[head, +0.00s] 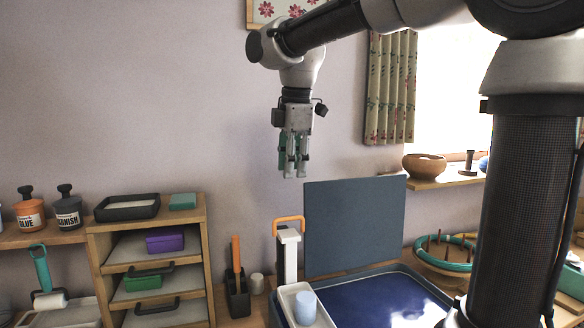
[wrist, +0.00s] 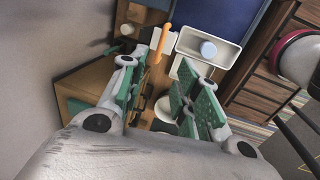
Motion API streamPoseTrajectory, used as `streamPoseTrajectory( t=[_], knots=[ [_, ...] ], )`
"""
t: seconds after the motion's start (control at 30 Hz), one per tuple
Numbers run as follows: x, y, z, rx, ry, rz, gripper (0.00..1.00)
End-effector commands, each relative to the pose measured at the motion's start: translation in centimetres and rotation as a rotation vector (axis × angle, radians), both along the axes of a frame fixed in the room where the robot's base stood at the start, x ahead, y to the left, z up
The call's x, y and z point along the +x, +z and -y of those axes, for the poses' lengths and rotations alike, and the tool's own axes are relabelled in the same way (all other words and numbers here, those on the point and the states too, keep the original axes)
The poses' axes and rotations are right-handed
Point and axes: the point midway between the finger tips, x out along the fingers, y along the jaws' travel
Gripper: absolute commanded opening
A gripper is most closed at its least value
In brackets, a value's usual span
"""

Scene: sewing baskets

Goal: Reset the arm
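My gripper (head: 293,174) hangs in the air, pointing down, in front of the plain wall in the head view. It is above and to the left of the upright blue-grey panel (head: 354,226). In the wrist view the green-padded fingers of my gripper (wrist: 157,78) stand apart. Nothing is held between them. My arm reaches in from the upper right of the head view.
A wooden shelf unit (head: 206,262) stands at the lower left. Below are a white tray (head: 284,300) with a light blue cup (head: 305,308) and a blue-lined tray (head: 345,302). A wooden bowl (head: 424,166) sits on the windowsill. Air around the gripper is free.

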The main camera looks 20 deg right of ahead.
Motion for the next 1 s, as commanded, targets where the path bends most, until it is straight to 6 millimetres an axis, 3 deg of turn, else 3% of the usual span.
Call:
streamPoseTrajectory(
  t=[0.2,0.33,0.47,0.57,0.8,1.0],
  knots=[
    [0.0,0.0,0.0,0.002,-0.012,0.000,0.32],
    [0.4,0.0,-0.2,0.034,-0.125,0.015,0.32],
    [-0.1,-2.5,-0.3,0.085,-0.352,0.000,0.32],
    [-2.3,-4.9,0.8,0.137,-0.572,-0.011,0.32],
    [-11.6,-10.2,8.0,0.300,-1.172,0.011,0.32],
    [-19.2,-13.8,12.8,0.392,-1.431,0.066,0.32]
  ],
)
